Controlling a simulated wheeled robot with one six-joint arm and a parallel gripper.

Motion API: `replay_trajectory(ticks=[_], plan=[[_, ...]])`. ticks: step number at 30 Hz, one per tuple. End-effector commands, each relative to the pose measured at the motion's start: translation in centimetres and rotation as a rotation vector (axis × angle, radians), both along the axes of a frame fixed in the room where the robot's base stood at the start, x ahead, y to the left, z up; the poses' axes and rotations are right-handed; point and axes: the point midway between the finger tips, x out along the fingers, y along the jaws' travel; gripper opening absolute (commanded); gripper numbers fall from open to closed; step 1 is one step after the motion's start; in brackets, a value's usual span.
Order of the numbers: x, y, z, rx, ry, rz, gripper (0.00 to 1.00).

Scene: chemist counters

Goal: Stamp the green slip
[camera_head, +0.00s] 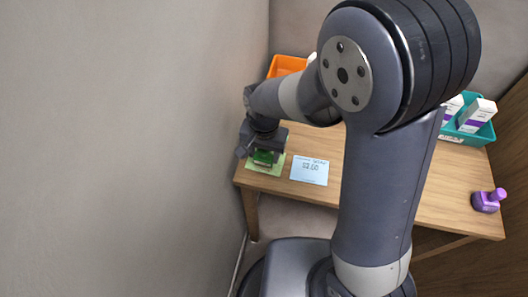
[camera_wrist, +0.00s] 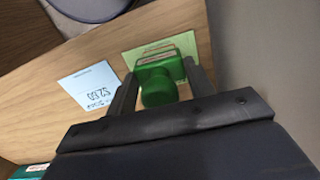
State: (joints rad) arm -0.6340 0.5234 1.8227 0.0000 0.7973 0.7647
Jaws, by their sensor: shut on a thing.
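My gripper (camera_head: 264,151) is shut on a green stamp (camera_wrist: 158,86), whose round knob sits between the two fingers in the wrist view. The stamp's block base points down, with a pale edge showing. The green slip (camera_head: 277,171) lies on the table near its left front corner, directly under the stamp. It also shows in the wrist view (camera_wrist: 187,42), partly hidden by the stamp. I cannot tell whether the stamp touches the slip or hovers just above it. Any mark under the stamp is hidden.
A light blue price slip (camera_head: 309,171) lies right of the green slip on the wooden table (camera_head: 400,190). A purple stamp (camera_head: 488,200) stands at the right end. An orange bin (camera_head: 286,66) and a teal bin with boxes (camera_head: 484,134) are at the back. A wall is close on the left.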

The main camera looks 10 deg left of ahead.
Motion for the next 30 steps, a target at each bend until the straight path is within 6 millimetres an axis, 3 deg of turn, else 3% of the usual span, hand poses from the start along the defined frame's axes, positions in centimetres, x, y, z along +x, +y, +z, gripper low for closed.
replay_trajectory(ticks=[15, 30], plan=[[0.0, 0.0, 4.4, 0.001, -0.001, 0.0, 0.36], [0.0, 0.0, 4.5, 0.001, -0.001, 0.0, 0.36]])
